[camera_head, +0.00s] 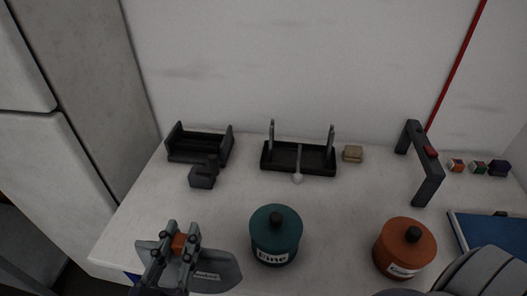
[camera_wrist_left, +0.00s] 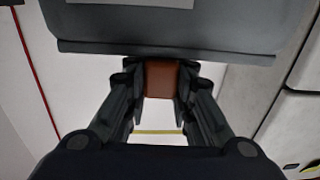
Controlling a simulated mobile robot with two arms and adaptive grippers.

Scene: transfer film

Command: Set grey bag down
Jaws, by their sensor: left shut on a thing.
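The grey bag (camera_head: 220,273) with a pale label hangs at the front left of the white table in the head view. My left gripper (camera_head: 179,244) is shut on its orange-brown grip piece. In the left wrist view the grey bag (camera_wrist_left: 165,32) fills the top, with part of its white label cut off by the frame. The orange-brown piece (camera_wrist_left: 160,80) sits between the two dark fingers. I cannot tell whether the bag's underside touches the table.
On the white table (camera_head: 335,215), a teal pot (camera_head: 273,243) stands right of the bag and an orange pot (camera_head: 390,258) farther right. Black holders (camera_head: 188,148) (camera_head: 285,160), a dark arch (camera_head: 432,180) and a blue tray (camera_head: 465,240) stand around. The table's middle is clear.

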